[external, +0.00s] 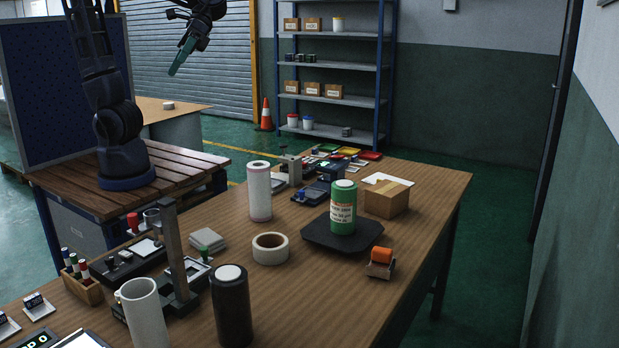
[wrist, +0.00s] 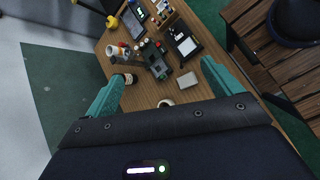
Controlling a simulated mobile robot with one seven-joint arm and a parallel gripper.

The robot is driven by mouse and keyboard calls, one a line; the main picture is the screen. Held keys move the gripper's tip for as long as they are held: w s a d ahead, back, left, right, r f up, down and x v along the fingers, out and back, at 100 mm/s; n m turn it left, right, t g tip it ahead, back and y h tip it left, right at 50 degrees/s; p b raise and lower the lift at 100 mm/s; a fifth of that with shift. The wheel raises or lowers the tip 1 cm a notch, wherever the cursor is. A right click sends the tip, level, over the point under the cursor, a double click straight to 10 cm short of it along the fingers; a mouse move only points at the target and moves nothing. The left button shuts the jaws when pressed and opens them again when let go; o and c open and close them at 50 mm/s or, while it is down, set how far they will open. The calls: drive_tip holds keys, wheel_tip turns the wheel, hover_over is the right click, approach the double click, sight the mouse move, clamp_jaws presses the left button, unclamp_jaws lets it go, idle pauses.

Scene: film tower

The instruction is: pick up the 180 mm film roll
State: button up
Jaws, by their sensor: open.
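Several film rolls stand upright on the wooden table (external: 420,205). A green roll (external: 343,214) with a white label stands on a black scale plate (external: 318,238). A pale pinkish-white roll (external: 260,192) stands left of it. A black roll (external: 231,308) and a greyish-white roll (external: 143,315) stand near the front. The label print is too small to tell which is 180 mm. My gripper (external: 184,56), with teal fingers, hangs high at the back left, well apart from the rolls. In the wrist view my gripper (wrist: 163,88) is open and empty above the table.
A tape ring (external: 270,248), a cardboard box (external: 389,198), an orange-topped small item (external: 381,262) and a grey upright post (external: 175,250) stand among the rolls. Small trays and devices crowd the table's back and left. Bare wood shows along the right side.

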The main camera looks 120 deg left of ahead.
drive_tip(key=w+a+n+t+h, duration=0.2)
drive_tip(key=w+a+n+h, duration=0.3)
drive_tip(key=w+a+n, duration=0.15)
drive_tip(key=r+n+t+h, duration=0.1)
drive_tip(key=n+t+h, duration=0.2)
drive_tip(key=n+t, duration=0.15)
hover_over(259, 162)
drive_tip(key=f, duration=3.3)
drive_tip(key=shift+w+d, duration=0.25)
drive_tip(key=shift+f, duration=2.05)
wheel_tip(259, 162, down, 3)
drive_tip(key=shift+f, duration=0.2)
drive_tip(key=shift+x, duration=1.5)
drive_tip(key=shift+r, duration=0.15)
drive_tip(key=c, duration=1.5)
drive_tip(key=shift+o, duration=0.2)
drive_tip(key=shift+r, duration=0.15)
